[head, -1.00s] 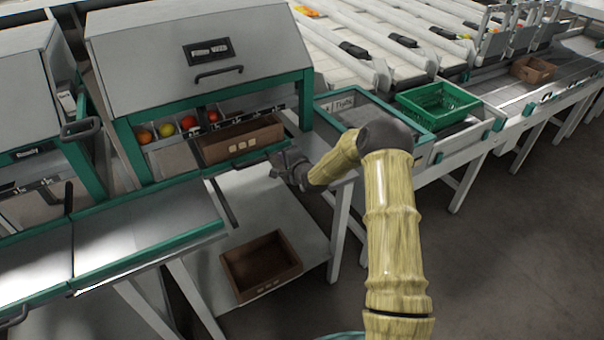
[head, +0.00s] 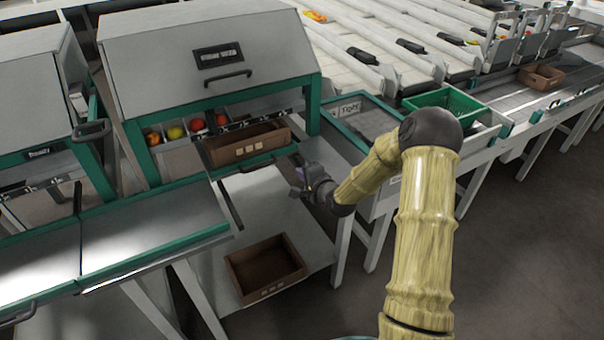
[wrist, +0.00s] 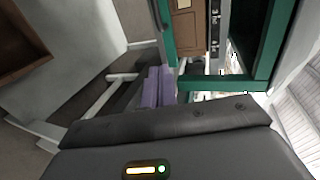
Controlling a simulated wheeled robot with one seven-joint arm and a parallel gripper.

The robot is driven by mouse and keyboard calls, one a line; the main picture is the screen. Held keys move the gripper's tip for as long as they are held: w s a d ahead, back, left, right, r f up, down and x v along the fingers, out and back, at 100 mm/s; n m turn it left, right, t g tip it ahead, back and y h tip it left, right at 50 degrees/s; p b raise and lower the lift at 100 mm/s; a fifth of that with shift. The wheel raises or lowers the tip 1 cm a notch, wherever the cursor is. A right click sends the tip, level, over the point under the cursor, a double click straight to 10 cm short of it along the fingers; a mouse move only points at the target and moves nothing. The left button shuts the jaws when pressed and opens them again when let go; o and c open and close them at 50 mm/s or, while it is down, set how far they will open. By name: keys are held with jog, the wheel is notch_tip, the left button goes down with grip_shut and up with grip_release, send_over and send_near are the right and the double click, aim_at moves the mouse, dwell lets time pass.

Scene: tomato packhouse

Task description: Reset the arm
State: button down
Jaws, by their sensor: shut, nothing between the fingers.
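My gripper (head: 298,181) is at the end of my wood-patterned arm, in the middle of the head view. It is in the air in front of the hooded sorting station, above the lower shelf. Its purple fingers (wrist: 158,88) show in the wrist view, closed together with nothing held. My arm reaches in from the lower right and bends at a dark elbow joint. The gripper is apart from the brown crate under the hood (head: 247,150) and from the brown crate on the lower shelf (head: 266,290).
The grey hood (head: 170,60) stands over a row of bins with several tomatoes. A green crate (head: 441,100) sits right of it, behind my elbow. A steel table (head: 150,236) is at left. Another brown crate (head: 540,76) is on the far conveyor. Floor at lower right is clear.

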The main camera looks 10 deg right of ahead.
jog(key=s+d+r+n+g+h, duration=0.1)
jog(key=s+r+n+g+h, duration=0.25)
jog(key=s, duration=0.75)
jog(key=s+r+n+g, duration=0.2)
jog(key=s+n+g, duration=0.3)
jog(key=s, duration=0.5)
jog(key=s+d+r+n+g+h, duration=0.15)
jog(key=s+n, duration=0.35)
jog(key=s, duration=0.6)
notch_tip(320, 180, up, 20)
jog(key=g+p, duration=0.1)
jog(key=p, duration=1.9)
jog(key=shift+s+a+r+n, duration=0.25)
jog(key=shift+s+a+n, duration=0.1)
jog(key=shift+s+a, duration=0.1)
jog(key=shift+w, duration=0.1)
jog(key=shift+s, duration=0.2)
